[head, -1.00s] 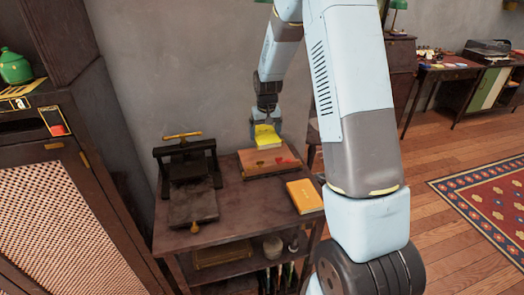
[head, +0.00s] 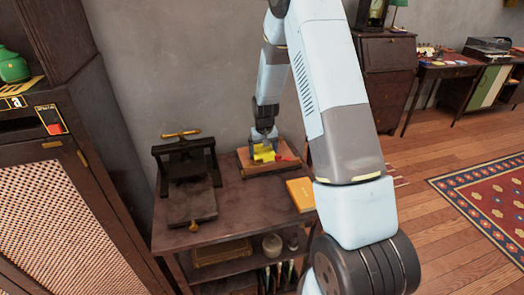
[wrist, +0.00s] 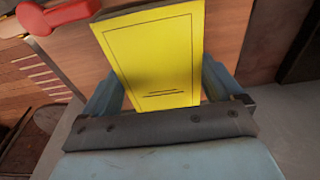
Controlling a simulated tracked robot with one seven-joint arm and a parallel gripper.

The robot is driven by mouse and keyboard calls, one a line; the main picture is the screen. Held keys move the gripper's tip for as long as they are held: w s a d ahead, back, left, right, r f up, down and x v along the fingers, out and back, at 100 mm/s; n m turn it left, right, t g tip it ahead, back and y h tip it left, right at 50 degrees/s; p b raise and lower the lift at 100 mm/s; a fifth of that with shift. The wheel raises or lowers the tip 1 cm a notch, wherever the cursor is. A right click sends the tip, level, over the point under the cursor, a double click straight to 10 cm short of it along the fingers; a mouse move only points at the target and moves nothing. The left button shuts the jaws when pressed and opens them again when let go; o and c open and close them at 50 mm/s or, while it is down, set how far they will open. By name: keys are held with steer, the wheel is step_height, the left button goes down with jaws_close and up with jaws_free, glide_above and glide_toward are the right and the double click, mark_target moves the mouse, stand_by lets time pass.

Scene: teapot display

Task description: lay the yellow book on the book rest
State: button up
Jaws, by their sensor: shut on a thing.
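The yellow book (head: 264,154) is held in my gripper (head: 263,143), low over a wooden board (head: 256,168) at the back right of the small dark table. In the wrist view the book (wrist: 155,50) shows its yellow cover with a thin dark border, gripped between the two fingers of my gripper (wrist: 158,88). The board has a red part (head: 288,160) on its right side. I cannot tell for sure whether this board is the book rest, or whether the book touches it.
An orange book (head: 301,193) lies on the table's right side, partly behind my arm. A dark press with a brass handle (head: 181,134) stands at the left. The table's front middle (head: 245,205) is clear. A cabinet (head: 60,200) stands left of the table.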

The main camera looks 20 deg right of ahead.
steer(key=o, duration=0.8)
